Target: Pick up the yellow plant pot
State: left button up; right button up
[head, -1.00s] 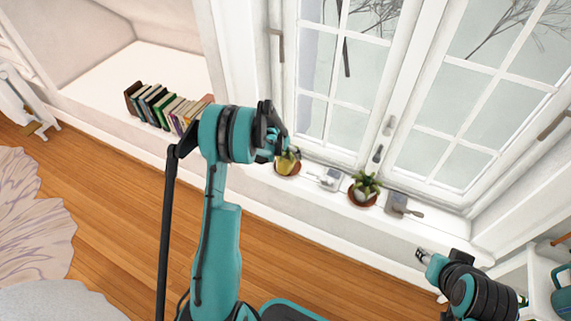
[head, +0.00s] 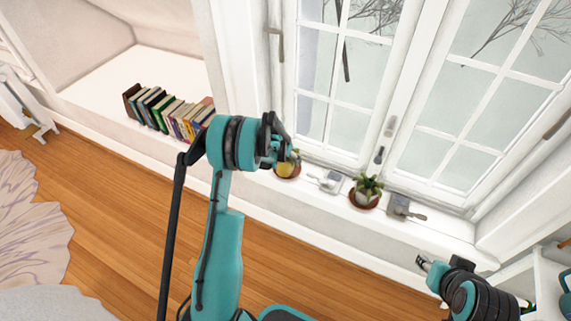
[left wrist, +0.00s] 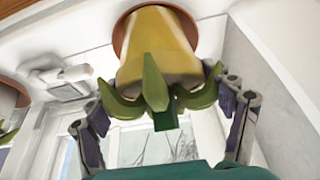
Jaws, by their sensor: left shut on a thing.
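The yellow plant pot (head: 285,170) stands on a terracotta saucer (head: 296,175) on the window sill, partly hidden behind my left gripper (head: 279,150) in the head view. In the left wrist view the pot (left wrist: 158,45) appears upside down, its saucer (left wrist: 120,32) at the top and its green leaves (left wrist: 154,90) pointing down. The fingers of my left gripper (left wrist: 165,112) are on both sides of the pot's upper end and leaves, shut on it. My right gripper (head: 424,264) is at the lower right, away from the pot; its opening is too small to judge.
On the sill to the right are a small grey-white item (head: 326,181), a second potted plant (head: 366,190) on a saucer and a grey item with a handle (head: 404,208). Books (head: 168,112) stand to the left. The window (head: 340,90) is close behind.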

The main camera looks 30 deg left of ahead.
pick_arm(q)
jog(key=shift+r, duration=0.1)
notch_tip(320, 180, up, 4)
jog(key=shift+r+p, duration=0.1)
jog(key=shift+p, duration=1.05)
jog(key=d+r+m+t+h+p, duration=0.1)
jog(key=d+r+t, duration=0.15)
jog(key=d, duration=0.35)
jog(key=d+r+m+t+p, duration=0.1)
jog(key=d+r, duration=0.2)
jog(key=d, duration=0.2)
jog(key=a+f+b, duration=0.1)
jog(key=a+f, duration=0.1)
jog(key=a, duration=0.1)
jog(key=a+f+b, duration=0.1)
jog(key=a+f, duration=0.1)
jog(key=a, duration=0.2)
jog(key=a+f+b, duration=0.2)
jog(key=a, duration=0.2)
jog(key=shift+w+f, duration=0.15)
jog(key=shift+f, duration=0.2)
notch_tip(320, 180, down, 4)
jog(key=shift+b, duration=1.15)
jog(key=shift+r, duration=0.1)
